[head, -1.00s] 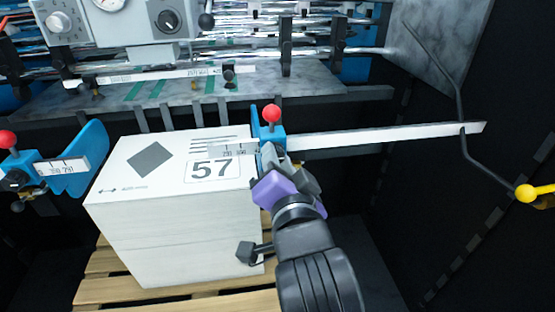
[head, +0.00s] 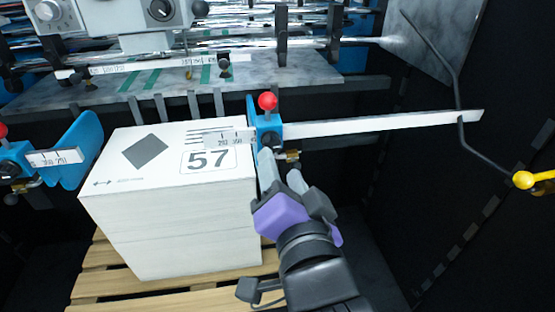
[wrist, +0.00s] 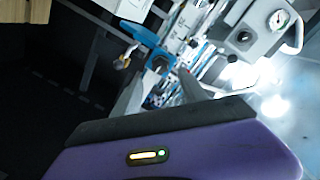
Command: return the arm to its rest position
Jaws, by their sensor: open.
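My gripper (head: 281,172), purple and dark grey with two pale fingers, is open and empty in the head view. Its fingers point up toward the blue stop with the red knob (head: 268,103) on the white ruled rail (head: 385,123). The fingertips look close below that stop; I cannot tell whether they touch it. In the wrist view, the purple gripper body (wrist: 180,152) fills the bottom, with a blue stop (wrist: 140,35) beyond it.
A white stack marked 57 (head: 180,215) stands on a wooden pallet (head: 100,282), just left of my gripper. Another blue stop (head: 85,152) is at its left. A bent dark rod with a yellow knob (head: 523,180) hangs at the right. Dark floor lies right of the pallet.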

